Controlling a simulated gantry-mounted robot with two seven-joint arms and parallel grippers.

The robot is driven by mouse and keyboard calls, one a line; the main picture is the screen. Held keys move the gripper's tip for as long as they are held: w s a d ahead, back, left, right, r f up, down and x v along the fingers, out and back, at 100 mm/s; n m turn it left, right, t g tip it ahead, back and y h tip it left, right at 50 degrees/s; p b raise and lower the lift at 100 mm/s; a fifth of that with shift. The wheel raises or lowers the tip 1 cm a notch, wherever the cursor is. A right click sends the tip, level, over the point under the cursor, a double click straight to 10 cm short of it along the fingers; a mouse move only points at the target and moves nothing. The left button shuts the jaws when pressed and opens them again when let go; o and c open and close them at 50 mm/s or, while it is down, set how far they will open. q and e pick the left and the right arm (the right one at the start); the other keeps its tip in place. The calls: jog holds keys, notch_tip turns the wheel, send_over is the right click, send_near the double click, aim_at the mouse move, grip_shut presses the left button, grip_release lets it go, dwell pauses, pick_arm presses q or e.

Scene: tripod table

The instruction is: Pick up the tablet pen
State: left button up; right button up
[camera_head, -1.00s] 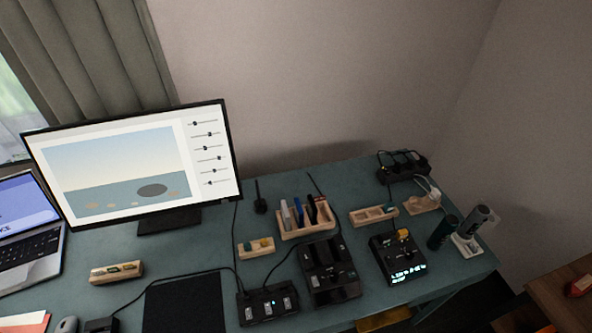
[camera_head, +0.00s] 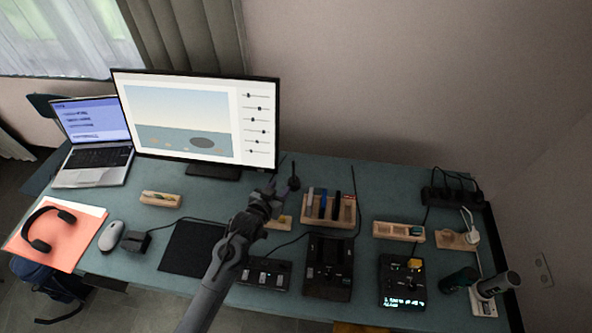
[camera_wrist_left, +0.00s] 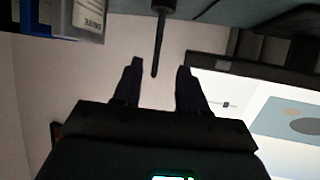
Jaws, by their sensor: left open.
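The tablet pen (camera_head: 294,170) is a thin black pen upright in a small dark round holder, right of the monitor in the head view. My left gripper (camera_head: 277,186) is close by it, on its left, with the arm reaching over the dark pad. In the left wrist view the pen (camera_wrist_left: 160,38) hangs from the top edge, its tapered end lined up between the two open fingers (camera_wrist_left: 160,82). The fingers are not closed on it, and I cannot tell how deep it lies between them. My right gripper is out of view.
The monitor (camera_head: 185,122) stands close on the left. A wooden organizer (camera_head: 328,213) with upright items stands just right. Black control boxes (camera_head: 329,268) fill the front, with cables between. A laptop (camera_head: 95,145) and headphones (camera_head: 45,230) lie far left.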

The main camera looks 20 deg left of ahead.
aim_at(293, 170)
pick_arm(q)
jog(key=shift+t, duration=0.4)
jog(key=x, duration=0.4)
jog(key=r+b+x, duration=0.1)
jog(key=x, duration=0.2)
jog(key=shift+w, duration=0.2)
jog(key=shift+b+x, duration=0.75)
jog(key=shift+x, duration=1.9)
jog(key=shift+d, duration=0.15)
grip_shut()
